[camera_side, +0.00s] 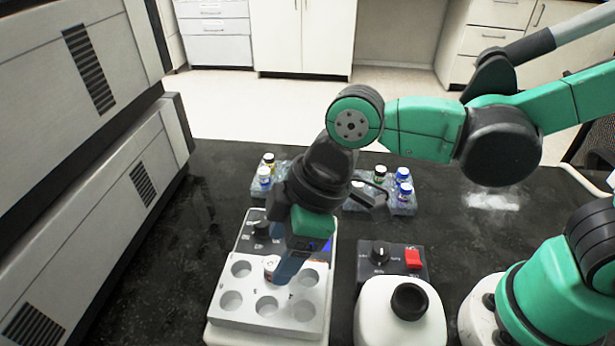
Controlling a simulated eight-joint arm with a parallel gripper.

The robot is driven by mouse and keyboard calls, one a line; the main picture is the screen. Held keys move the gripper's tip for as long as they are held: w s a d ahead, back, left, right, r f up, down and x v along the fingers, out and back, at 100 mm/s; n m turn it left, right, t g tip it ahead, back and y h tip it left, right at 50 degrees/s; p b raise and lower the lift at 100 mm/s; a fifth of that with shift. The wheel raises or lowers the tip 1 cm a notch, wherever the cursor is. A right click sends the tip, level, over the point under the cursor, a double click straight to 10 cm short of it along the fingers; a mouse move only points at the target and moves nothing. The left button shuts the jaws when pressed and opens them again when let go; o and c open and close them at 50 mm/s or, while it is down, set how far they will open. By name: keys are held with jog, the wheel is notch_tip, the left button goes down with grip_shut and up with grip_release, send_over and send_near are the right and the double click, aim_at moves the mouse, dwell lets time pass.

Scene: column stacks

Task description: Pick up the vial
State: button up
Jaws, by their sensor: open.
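A vial with a white cap and a reddish mark (271,263) stands in the back middle hole of a light grey block (233,321) with several round holes. My gripper (284,272) points down over the block, with a blue-grey finger right beside the vial's right side. The gripper is open; its other finger is hard to make out. Whether the finger touches the vial cannot be told. The vial's lower part is hidden in the hole.
Clear racks (258,189) behind hold several vials with blue, black and white caps; another rack (403,209) stands to the right. A white mixer with a black cup (409,301) is right of the block. Large grey instruments (95,195) stand at left. Dark bench is clear between.

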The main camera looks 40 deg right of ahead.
jog(key=shift+x, duration=1.3)
grip_shut()
